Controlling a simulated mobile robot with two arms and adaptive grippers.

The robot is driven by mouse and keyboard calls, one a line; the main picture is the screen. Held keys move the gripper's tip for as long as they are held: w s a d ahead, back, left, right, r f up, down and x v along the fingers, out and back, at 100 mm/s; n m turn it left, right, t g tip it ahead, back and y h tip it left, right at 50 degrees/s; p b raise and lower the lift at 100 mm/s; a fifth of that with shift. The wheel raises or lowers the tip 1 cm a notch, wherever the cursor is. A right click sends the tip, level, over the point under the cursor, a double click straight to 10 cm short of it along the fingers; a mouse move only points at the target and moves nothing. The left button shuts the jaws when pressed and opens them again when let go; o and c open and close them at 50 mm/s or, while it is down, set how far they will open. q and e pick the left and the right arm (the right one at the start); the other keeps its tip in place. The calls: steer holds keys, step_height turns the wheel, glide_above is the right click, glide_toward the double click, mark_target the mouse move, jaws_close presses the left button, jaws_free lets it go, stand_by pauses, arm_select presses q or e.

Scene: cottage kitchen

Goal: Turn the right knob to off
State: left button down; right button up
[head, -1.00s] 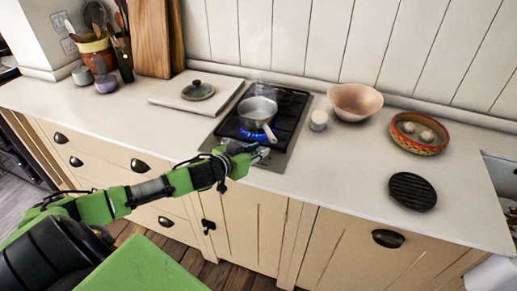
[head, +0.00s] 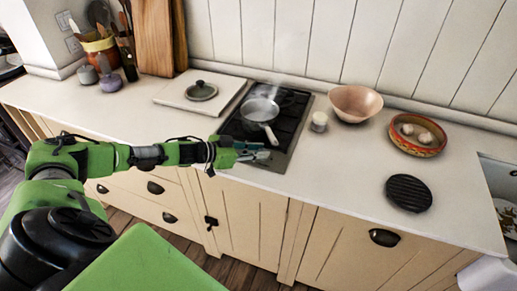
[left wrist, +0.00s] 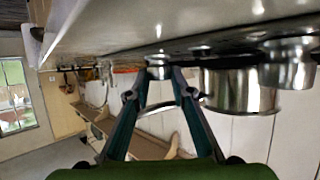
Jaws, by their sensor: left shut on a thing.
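My left gripper (head: 262,153) is at the front right edge of the black hob (head: 291,125) and hides the knobs there in the head view. In the left wrist view its fingers (left wrist: 156,88) are shut around a small shiny metal knob (left wrist: 158,72), taken to be the right knob. The knob's pointing direction cannot be made out. A metal saucepan (head: 260,109) stands on the hob behind the gripper, its handle towards the front. No blue flame shows under it, and faint steam rises. My right gripper is not in view.
A white candle-like jar (head: 319,122) and a pink bowl (head: 355,103) stand right of the hob. A patterned dish (head: 418,150) and a black round trivet (head: 409,193) lie farther right. A lid (head: 202,91) rests on a board at left.

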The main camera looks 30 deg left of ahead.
arm_select(q)
steer(key=shift+m+h, duration=0.4)
stand_by(0.3)
steer(key=c, duration=1.8)
jaws_free()
steer(key=shift+g, duration=0.3)
steer(key=shift+a, duration=0.1)
steer(key=v, duration=1)
steer(key=shift+s+a+r, duration=0.1)
steer(key=shift+s+a, duration=0.05)
steer(key=shift+s, duration=0.2)
steer(key=shift+s+a+r, duration=0.25)
steer(key=shift+s+r, duration=0.05)
steer(key=shift+s, duration=0.1)
